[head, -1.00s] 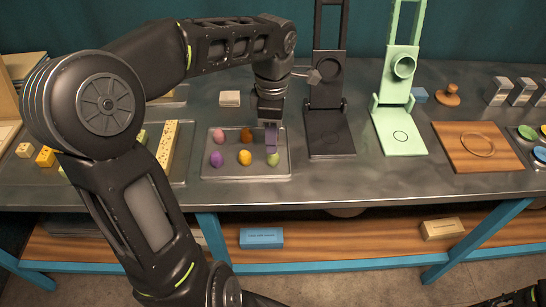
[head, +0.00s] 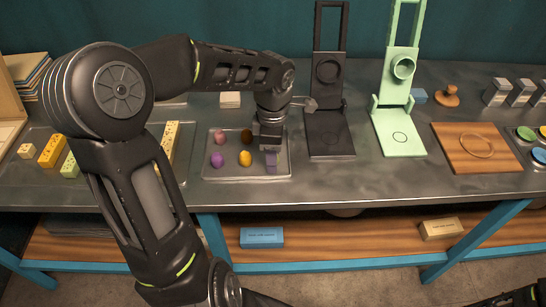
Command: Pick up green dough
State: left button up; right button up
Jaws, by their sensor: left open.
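My left gripper (head: 271,166) is open and points down over the right end of a metal tray (head: 215,174). The green dough is hidden behind its fingers now; I cannot tell whether they touch it. Other dough lumps on the tray still show: a pink one (head: 220,137), a brown one (head: 246,136), a purple one (head: 217,160) and a yellow one (head: 245,158). My right gripper is not in view.
A black press (head: 330,135) stands close to the right of the tray, with a pale green press (head: 400,135) beyond it. A wooden board (head: 475,147) lies farther right. A white block (head: 230,99) is behind the tray. Yellow blocks (head: 52,150) lie at left.

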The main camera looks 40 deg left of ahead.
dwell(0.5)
pick_arm(q)
grip_shut()
